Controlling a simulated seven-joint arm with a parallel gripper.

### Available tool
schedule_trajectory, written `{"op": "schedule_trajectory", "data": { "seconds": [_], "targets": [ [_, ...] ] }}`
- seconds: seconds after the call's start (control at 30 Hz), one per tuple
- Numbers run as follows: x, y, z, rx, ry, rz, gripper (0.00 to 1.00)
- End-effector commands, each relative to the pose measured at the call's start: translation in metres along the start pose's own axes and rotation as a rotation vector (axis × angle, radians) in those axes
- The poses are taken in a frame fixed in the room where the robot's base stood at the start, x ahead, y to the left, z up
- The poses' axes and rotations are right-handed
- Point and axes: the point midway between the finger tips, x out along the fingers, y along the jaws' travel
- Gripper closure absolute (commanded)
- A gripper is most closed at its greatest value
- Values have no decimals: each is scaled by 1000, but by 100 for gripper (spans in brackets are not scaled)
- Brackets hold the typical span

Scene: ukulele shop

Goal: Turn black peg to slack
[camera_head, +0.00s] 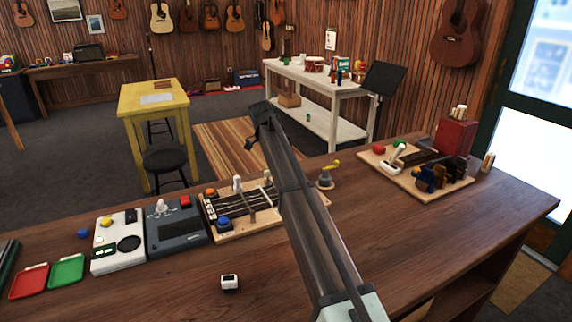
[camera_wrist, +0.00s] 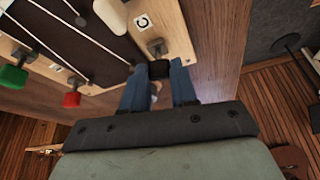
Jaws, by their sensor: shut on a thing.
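In the wrist view, my gripper (camera_wrist: 158,76) has its two blue fingers closed around a small black peg (camera_wrist: 158,67) at the edge of a light wooden board (camera_wrist: 178,30). Most of the peg is hidden between the fingers. A grey metal post (camera_wrist: 157,46) stands beside it, and a white label with a circular arrow (camera_wrist: 142,22) is near. A red peg (camera_wrist: 72,99) and a green peg (camera_wrist: 13,75) sit farther left along the board, by black panels with strings.
In the head view, a stringed board (camera_head: 227,238) lies mid-table, partly behind my arm. Left of it are a grey box (camera_head: 180,238), a white box (camera_head: 117,258) and red and green trays (camera_head: 67,271). Another board (camera_head: 372,156) with colored parts lies right. The front table is mostly clear.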

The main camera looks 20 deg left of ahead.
Motion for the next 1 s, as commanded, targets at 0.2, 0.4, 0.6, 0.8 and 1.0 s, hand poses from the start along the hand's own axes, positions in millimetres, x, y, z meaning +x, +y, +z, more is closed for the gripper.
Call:
{"op": "schedule_trajectory", "data": {
  "seconds": [0.2,0.4,0.6,0.8,1.0],
  "targets": [
    [0,0,0,11,0,4,100],
    [0,0,0,9,0,4,100],
    [0,0,0,9,0,3,57],
    [0,0,0,8,0,3,47],
    [-2,0,0,8,0,3,47]
  ]
}}
